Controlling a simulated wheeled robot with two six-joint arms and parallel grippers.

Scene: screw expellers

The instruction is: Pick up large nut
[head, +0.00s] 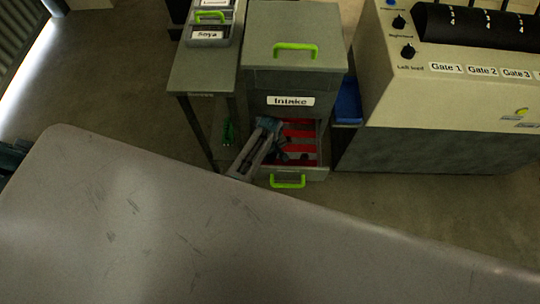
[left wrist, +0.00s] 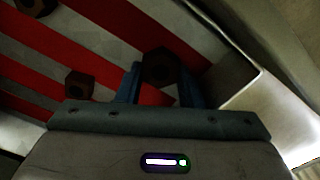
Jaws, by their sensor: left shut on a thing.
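A large dark hexagonal nut (left wrist: 160,66) sits between the two blue fingers of my left gripper (left wrist: 160,84) in the left wrist view. The gripper is shut on it. In the head view my left gripper (head: 284,154) reaches down into the open lower drawer (head: 315,172) of the Intake cabinet. The nut cannot be made out there. A smaller dark nut (left wrist: 79,85) lies on the striped drawer floor to the left of the gripper. Another dark piece (left wrist: 36,5) shows at the top left of the wrist view. My right gripper is not in view.
The drawer floor has red and pale stripes (left wrist: 110,50). A pale drawer wall (left wrist: 240,85) stands close at the gripper's right. The Intake cabinet (head: 290,80) rises behind the drawer, with a grey side table (head: 205,70) at left and the gate machine (head: 440,110) at right.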

